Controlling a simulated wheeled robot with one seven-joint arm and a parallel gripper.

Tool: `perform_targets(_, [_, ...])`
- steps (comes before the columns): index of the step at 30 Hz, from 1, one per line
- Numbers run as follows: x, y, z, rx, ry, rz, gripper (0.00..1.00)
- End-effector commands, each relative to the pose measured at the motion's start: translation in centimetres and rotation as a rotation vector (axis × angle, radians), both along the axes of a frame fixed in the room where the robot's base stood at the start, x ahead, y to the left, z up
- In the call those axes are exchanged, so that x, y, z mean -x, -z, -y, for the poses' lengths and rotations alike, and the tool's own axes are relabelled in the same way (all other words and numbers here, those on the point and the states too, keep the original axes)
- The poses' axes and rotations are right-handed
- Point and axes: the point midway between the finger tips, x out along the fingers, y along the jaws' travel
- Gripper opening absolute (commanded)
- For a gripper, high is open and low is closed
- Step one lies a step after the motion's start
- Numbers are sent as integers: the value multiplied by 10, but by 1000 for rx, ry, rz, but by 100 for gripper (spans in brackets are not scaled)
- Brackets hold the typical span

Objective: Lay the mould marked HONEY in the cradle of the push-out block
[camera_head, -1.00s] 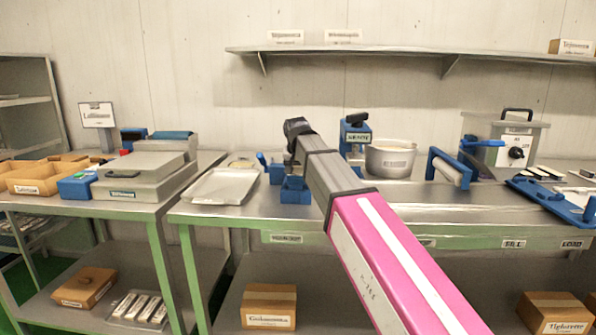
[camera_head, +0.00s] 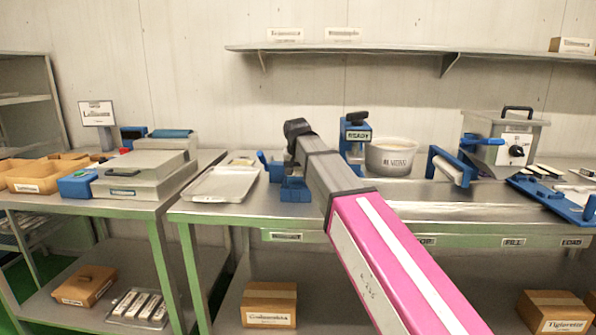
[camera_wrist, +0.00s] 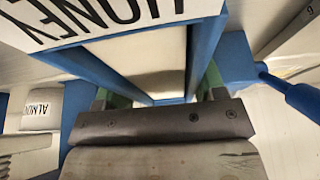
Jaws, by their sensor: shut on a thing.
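The mould marked HONEY (camera_wrist: 112,72) fills the upper middle of the wrist view. It has blue walls around a pale filling, and a white HONEY label at the top left. My gripper (camera_wrist: 163,97) is shut on it, with green fingers at its two sides. The blue push-out block (camera_head: 277,173) stands on the bench behind my forearm, partly hidden. A blue part with a lever (camera_wrist: 290,88) shows right of the mould in the wrist view. I cannot tell whether the mould touches the cradle. In the head view the arm hides my gripper and the mould.
A metal tray (camera_head: 222,185) lies left of the block. A steel pot (camera_head: 390,158), a blue stand (camera_head: 355,135) and a blue roller frame (camera_head: 452,168) stand to the right. A label reading ALMO… (camera_wrist: 41,106) shows at left.

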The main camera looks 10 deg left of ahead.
Motion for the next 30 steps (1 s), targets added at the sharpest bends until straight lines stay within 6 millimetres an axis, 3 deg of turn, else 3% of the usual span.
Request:
perform_targets(10, [0, 0, 0, 0, 0, 1, 31])
perform_targets(11, [0, 0, 0, 0, 0, 1, 73])
perform_targets(12, [0, 1, 0, 0, 0, 1, 86])
perform_targets(13, [0, 1, 0, 0, 0, 1, 93])
perform_targets(19, [0, 1, 0, 0, 0, 0, 93])
perform_targets(20, [0, 1, 0, 0, 0, -1, 100])
perform_targets(30, [0, 1, 0, 0, 0, 0, 100])
